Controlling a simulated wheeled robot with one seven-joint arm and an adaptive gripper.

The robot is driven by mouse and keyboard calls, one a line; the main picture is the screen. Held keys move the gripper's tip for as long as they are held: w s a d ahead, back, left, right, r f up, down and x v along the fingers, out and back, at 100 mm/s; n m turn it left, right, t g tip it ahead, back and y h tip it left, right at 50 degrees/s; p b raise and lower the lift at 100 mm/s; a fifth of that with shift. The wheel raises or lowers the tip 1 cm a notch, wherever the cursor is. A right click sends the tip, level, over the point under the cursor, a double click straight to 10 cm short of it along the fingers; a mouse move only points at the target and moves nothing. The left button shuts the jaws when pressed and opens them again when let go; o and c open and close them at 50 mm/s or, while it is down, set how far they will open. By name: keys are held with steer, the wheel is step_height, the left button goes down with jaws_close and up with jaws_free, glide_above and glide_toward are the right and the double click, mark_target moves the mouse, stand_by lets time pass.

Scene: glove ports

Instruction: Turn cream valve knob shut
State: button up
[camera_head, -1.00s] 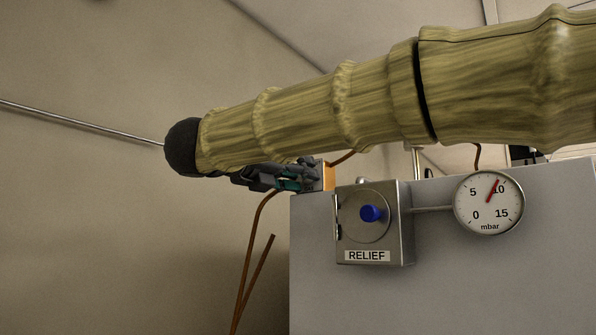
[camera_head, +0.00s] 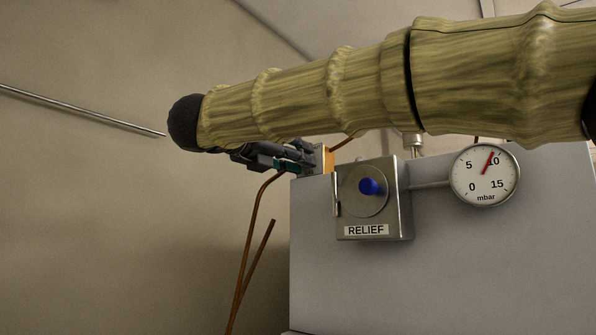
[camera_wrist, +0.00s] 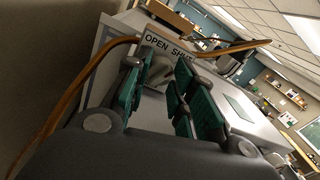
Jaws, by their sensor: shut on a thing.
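The cream valve knob (camera_wrist: 160,71) shows in the wrist view between my finger pads, below a label reading "OPEN SHUT" (camera_wrist: 168,48). My gripper (camera_wrist: 158,84) has dark fingers with green pads and is shut on the knob. The fingers partly cover the knob, and I cannot tell its exact turn angle. In the head view my gripper (camera_head: 297,160) is at an orange block (camera_head: 325,158) on the top left of the grey cabinet; the knob is hidden there.
A metal relief box (camera_head: 400,200) with a blue button (camera_head: 369,186) stands below my sleeved arm. A round gauge (camera_head: 485,174) reads near 10 mbar. Copper pipes (camera_head: 246,235) run down at the cabinet's left. The wall on the left has free room.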

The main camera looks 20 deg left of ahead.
steer(key=m+b, duration=0.3)
steer(key=b, duration=0.3)
steer(key=shift+f+b, duration=0.15)
steer(key=shift+b, duration=0.2)
steer(key=shift+r+m+b, duration=0.2)
steer(key=shift+m+b, duration=0.35)
steer(key=shift+m, duration=0.05)
steer(key=o, duration=0.8)
steer(key=shift+s, duration=0.15)
steer(key=v, duration=1.1)
steer(key=shift+s+r, duration=0.2)
steer(key=shift+s, duration=0.15)
steer(key=shift+w, duration=0.1)
